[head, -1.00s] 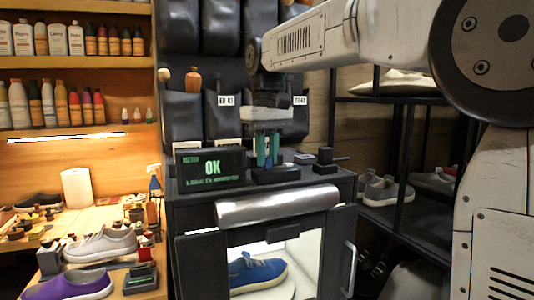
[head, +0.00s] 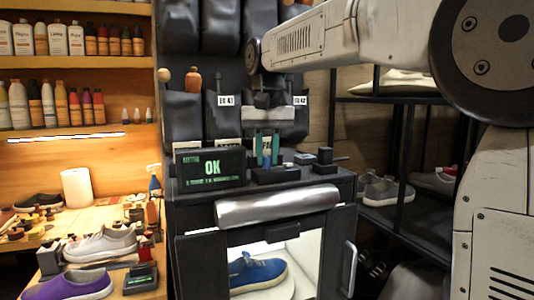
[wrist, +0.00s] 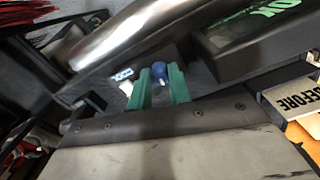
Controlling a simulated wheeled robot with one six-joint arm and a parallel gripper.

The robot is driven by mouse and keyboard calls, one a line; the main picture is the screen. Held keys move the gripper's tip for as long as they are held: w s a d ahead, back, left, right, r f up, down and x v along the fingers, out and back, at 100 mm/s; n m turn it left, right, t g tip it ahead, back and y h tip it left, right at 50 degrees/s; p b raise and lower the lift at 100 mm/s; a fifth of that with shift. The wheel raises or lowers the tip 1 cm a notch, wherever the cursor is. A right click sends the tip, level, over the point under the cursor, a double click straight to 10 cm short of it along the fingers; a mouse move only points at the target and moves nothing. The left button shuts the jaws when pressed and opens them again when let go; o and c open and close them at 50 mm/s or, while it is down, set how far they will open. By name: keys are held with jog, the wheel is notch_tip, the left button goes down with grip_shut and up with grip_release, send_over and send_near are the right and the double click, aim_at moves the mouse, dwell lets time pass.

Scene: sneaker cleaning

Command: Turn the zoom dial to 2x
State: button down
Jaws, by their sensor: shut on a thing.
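The zoom dial (head: 267,159) is a small blue knob on a low black box (head: 276,174) on top of the dark cabinet. My gripper (head: 267,150) points down over it, one green finger on each side, shut on the knob. In the wrist view the blue dial (wrist: 159,68) shows between the tips of my green-fingered gripper (wrist: 160,78). A small white label with blue marks (wrist: 122,74) lies beside the dial; I cannot read it or tell the dial's setting.
A display reading OK (head: 211,168) stands close left of my gripper. A black device (head: 325,157) sits to the right. Below, a blue sneaker (head: 257,272) is in the lit cabinet. Hanging pouches (head: 183,118) are close behind, and a shoe rack (head: 402,160) stands at right.

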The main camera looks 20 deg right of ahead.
jog(key=c, duration=1.3)
grip_release()
notch_tip(320, 180, up, 8)
jog(key=shift+a+f, duration=0.1)
jog(key=s+d+f+n+t, duration=0.1)
jog(key=s+d+f+n, duration=0.2)
jog(key=s+f, duration=2.4)
jog(key=s, duration=0.2)
jog(key=shift+s, duration=0.4)
